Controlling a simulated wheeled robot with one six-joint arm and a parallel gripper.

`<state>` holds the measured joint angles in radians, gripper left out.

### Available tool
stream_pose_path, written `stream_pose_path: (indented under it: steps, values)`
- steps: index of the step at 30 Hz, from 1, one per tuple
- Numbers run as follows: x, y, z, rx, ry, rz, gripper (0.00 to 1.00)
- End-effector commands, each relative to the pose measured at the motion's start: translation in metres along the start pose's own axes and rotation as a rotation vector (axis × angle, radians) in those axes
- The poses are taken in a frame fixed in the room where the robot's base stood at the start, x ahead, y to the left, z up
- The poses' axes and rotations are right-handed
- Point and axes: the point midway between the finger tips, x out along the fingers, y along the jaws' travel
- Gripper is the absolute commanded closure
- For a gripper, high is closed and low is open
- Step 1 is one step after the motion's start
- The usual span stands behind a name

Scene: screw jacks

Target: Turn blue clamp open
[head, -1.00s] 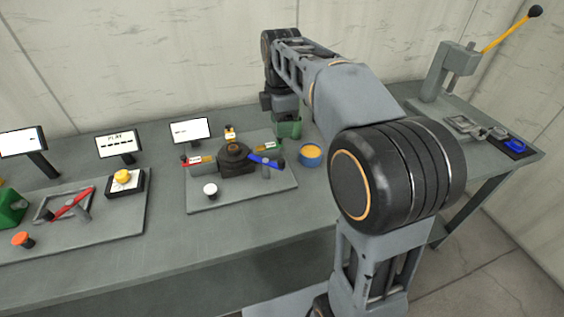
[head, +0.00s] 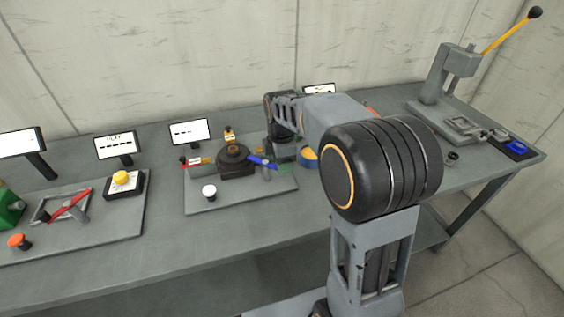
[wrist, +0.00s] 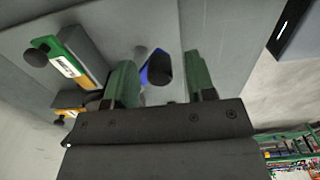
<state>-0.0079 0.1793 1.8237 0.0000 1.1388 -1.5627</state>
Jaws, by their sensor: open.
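The blue clamp (head: 262,161) is a blue lever on the right side of a dark round fixture (head: 234,160) on a grey plate. In the wrist view its blue lever (wrist: 154,70) with a dark end lies between the two green fingers of my gripper (wrist: 160,80). The fingers are apart, and I cannot tell whether either touches the lever. In the head view my gripper (head: 285,166) is low beside the blue lever, partly hidden by my own wrist. The fixture is mostly hidden in the wrist view.
A red-handled clamp (head: 190,161) and a yellow part (head: 229,134) sit around the fixture. A white button (head: 209,191) stands at the plate's front. A blue-rimmed yellow container (head: 309,154) is close right of my gripper. A green labelled block (wrist: 75,58) shows in the wrist view.

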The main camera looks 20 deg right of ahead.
Motion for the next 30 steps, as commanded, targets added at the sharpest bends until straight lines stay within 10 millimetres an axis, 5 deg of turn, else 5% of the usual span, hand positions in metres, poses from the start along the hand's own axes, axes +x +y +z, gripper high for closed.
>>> stream_pose_path:
  steps: [10,25,30]
  values:
    - [0.0023,0.0000,-0.0002,0.000,0.000,0.000,0.51]
    - [0.0019,0.0000,-0.0002,0.000,0.000,0.000,0.99]
    - [0.0018,-0.0004,-0.0005,0.009,0.000,0.000,0.99]
